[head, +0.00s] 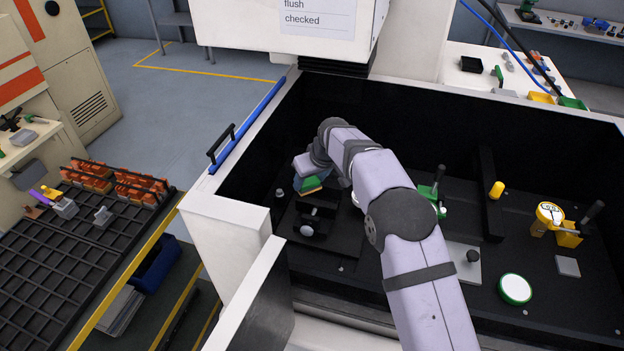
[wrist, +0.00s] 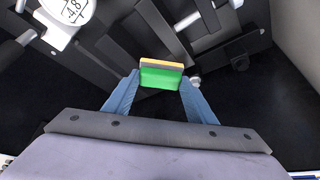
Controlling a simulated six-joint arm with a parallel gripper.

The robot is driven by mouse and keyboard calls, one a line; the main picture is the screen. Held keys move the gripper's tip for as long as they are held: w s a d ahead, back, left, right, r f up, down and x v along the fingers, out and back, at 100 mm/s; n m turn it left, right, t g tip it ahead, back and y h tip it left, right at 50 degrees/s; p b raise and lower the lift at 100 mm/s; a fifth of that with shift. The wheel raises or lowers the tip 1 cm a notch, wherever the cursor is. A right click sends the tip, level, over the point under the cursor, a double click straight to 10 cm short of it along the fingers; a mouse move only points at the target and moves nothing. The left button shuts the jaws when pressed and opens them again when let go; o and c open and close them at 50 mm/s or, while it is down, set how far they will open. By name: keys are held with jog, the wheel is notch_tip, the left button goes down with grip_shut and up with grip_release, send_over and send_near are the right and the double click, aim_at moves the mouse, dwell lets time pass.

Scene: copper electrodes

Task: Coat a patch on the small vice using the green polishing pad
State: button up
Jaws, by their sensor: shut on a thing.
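My gripper (head: 311,176) is shut on the green polishing pad (head: 309,187), a small block with a green layer and an orange-yellow layer. In the wrist view the pad (wrist: 161,78) sits between the two blue fingertips (wrist: 160,82), green face towards the camera. The small vice appears to be the dark fixture (head: 318,213) with a round pale knob, on a black plate just below the pad in the head view. The pad looks raised above and behind it; I cannot tell the exact gap. No coated patch can be made out on it.
A white dial (wrist: 70,10) on a bracket stands at the wrist view's upper left. The enclosure's white wall (head: 232,200) edges the left.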

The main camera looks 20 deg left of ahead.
jog(key=d+f, duration=0.1)
jog(key=s+d+f+b, duration=0.1)
jog(key=f, duration=0.1)
jog(key=shift+d+r, duration=0.1)
jog(key=shift+d, duration=1)
jog(key=shift+d+b, duration=0.95)
jog(key=shift+d, duration=0.95)
jog(key=shift+r, duration=0.2)
notch_tip(320, 180, up, 6)
jog(key=p, duration=0.4)
jog(key=shift+w+a, duration=0.2)
jog(key=shift+w, duration=0.15)
jog(key=shift+r, duration=0.1)
jog(key=shift+r, duration=0.15)
